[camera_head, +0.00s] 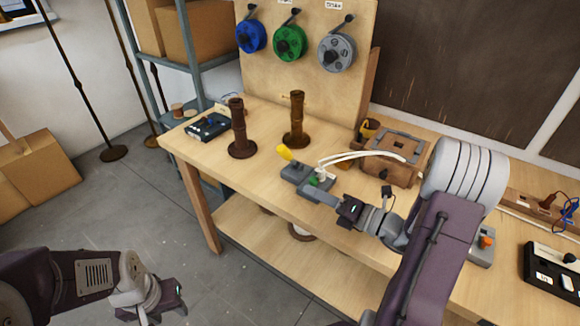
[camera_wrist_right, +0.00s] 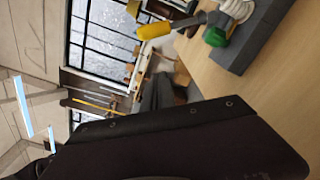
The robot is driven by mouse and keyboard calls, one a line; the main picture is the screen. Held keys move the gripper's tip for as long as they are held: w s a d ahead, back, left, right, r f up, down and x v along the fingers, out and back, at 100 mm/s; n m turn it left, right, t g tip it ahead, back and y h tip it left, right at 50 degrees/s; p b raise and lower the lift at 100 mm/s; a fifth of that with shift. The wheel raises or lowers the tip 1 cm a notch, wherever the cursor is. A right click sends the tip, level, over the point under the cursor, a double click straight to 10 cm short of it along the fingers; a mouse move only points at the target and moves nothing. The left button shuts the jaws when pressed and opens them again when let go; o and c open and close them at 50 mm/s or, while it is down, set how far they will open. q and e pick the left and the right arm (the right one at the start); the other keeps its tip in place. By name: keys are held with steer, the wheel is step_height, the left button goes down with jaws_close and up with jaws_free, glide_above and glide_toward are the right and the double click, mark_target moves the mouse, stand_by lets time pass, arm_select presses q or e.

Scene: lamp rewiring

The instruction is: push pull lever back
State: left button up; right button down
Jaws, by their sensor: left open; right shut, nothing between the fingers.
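The pull lever has a yellow handle (camera_head: 284,152) and rises from a grey base unit (camera_head: 288,173) near the table's front edge. In the head view the handle tilts up to the left. The yellow handle (camera_wrist_right: 154,30) also shows in the right wrist view, on a metal shaft beside a green part (camera_wrist_right: 215,37). My right gripper (camera_head: 308,191) is shut and empty, low at the front right side of the base unit, away from the yellow handle. I cannot tell whether it touches the unit. My left gripper (camera_head: 180,297) is open and empty, over the floor at lower left.
A white plug (camera_head: 321,173) with pale cables runs from the unit to a wooden box (camera_head: 394,160). Two brown lamp stems (camera_head: 239,130) (camera_head: 297,122) stand behind. A dark-topped device (camera_head: 208,126) sits at the table's left end. Table surface left of the unit is clear.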

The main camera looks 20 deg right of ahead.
mark_target(290, 159)
steer(key=w+a+r, duration=0.2)
steer(key=w+a, duration=0.1)
steer(key=w, duration=0.6)
steer(key=shift+w+a, duration=0.15)
steer(key=shift+a, duration=0.1)
steer(key=shift+r+p, duration=0.1)
steer(key=shift+p, duration=0.2)
steer(key=w+d+r+m+p, duration=0.3)
steer(key=w+d+m+p, duration=0.1)
steer(key=p, duration=0.9)
steer(key=shift+d+r+m, duration=0.4)
steer(key=shift+d+m, duration=0.25)
steer(key=shift+m, duration=0.45)
steer(key=shift+w+r, duration=0.1)
